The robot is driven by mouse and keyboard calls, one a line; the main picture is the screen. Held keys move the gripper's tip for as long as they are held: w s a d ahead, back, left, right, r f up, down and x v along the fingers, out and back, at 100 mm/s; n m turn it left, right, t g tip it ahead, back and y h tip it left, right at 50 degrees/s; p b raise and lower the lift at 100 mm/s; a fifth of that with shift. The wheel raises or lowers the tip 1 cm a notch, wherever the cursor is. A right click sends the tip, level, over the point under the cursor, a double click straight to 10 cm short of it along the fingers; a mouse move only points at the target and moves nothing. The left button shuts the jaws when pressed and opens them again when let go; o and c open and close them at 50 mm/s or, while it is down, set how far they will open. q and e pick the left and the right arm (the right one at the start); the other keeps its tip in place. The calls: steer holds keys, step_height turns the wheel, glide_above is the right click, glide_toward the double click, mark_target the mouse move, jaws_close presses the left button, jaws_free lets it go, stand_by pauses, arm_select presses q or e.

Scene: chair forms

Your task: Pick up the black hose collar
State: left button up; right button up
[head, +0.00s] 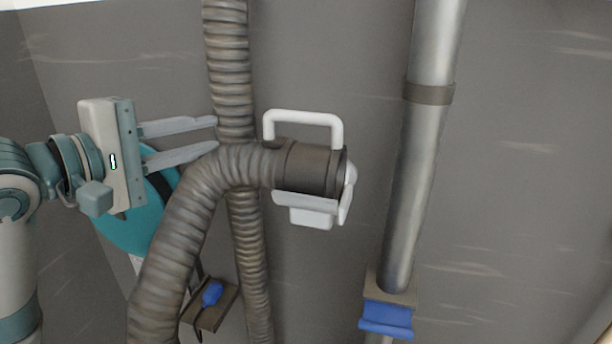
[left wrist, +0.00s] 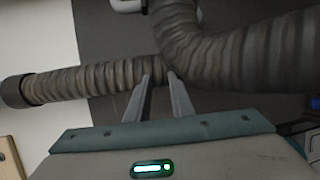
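The black hose collar (head: 312,168) is a dark cylinder at the end of a thick ribbed hose (head: 180,225) that bends to the right in the head view. It carries a white handle (head: 303,117) on top and white fittings below. My left gripper (head: 214,134) is open and empty, left of the collar and apart from it, with its fingertips at the ribbed hoses. In the left wrist view the gripper (left wrist: 158,77) points at the hoses. The collar is not clear there; only a white part (left wrist: 128,5) shows at the top edge. My right gripper is not in view.
A straight ribbed hose (head: 228,60) runs upright behind the bent one. In the left wrist view a dark ring (left wrist: 15,92) ends a hose at left. A metal pipe (head: 425,150) with a blue fitting (head: 386,319) stands right of the collar. A teal disc (head: 140,230) is behind my gripper.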

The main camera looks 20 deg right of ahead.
arm_select(q)
steer(key=s+r+g, duration=0.1)
steer(key=s+r, duration=0.2)
steer(key=s, duration=0.5)
steer(key=s+d+r+m+g+h+b, duration=0.1)
steer(key=s+r, duration=0.2)
steer(key=s, duration=0.4)
steer(key=shift+s+d+r, duration=0.25)
steer(key=shift+s+d, duration=0.05)
steer(key=shift+s, duration=0.05)
steer(key=shift+d, duration=0.1)
